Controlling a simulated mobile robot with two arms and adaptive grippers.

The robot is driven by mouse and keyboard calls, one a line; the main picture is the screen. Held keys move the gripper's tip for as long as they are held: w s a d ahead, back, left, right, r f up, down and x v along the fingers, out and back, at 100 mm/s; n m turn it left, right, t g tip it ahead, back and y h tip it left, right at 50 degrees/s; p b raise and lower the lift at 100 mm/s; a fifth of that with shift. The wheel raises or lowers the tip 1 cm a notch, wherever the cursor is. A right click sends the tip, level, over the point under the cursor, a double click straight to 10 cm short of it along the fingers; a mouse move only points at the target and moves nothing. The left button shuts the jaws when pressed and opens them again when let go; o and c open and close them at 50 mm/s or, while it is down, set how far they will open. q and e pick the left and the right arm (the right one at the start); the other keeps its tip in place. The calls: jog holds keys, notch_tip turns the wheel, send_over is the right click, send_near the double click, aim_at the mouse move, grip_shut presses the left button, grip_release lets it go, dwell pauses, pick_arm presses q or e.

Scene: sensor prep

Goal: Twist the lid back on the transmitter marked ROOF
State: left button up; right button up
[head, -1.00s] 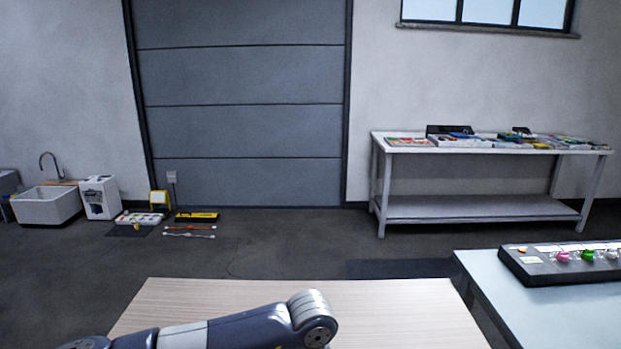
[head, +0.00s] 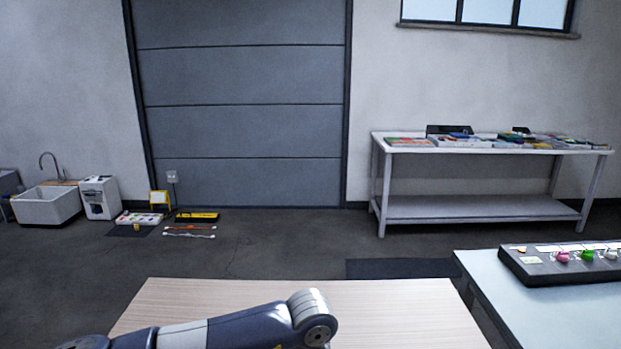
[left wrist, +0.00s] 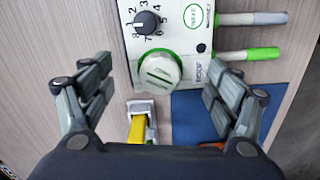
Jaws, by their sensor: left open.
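In the left wrist view, a white transmitter box (left wrist: 190,38) lies on the wood-grain table. It has a black numbered dial (left wrist: 146,23) and a round pale cap with a green rim and slots (left wrist: 158,70). I cannot tell how firmly the cap sits. The small print on the box is too small to read surely. My left gripper (left wrist: 157,90) is open, its fingers apart on either side of the cap, with nothing between them held. In the head view only my left arm shows, and its gripper is out of frame. My right gripper is not in view.
Grey and green rods (left wrist: 250,54) stick out at the box's right. A yellow piece in a pale holder (left wrist: 138,125) and a blue mat (left wrist: 190,115) lie below it. In the head view, the near table (head: 400,310) looks clear, with a pale bench (head: 560,310) to its right.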

pick_arm(q)
jog(key=shift+r, duration=0.6)
jog(key=shift+r+p, duration=1.05)
jog(key=shift+r, duration=1.85)
jog(key=shift+f, duration=0.1)
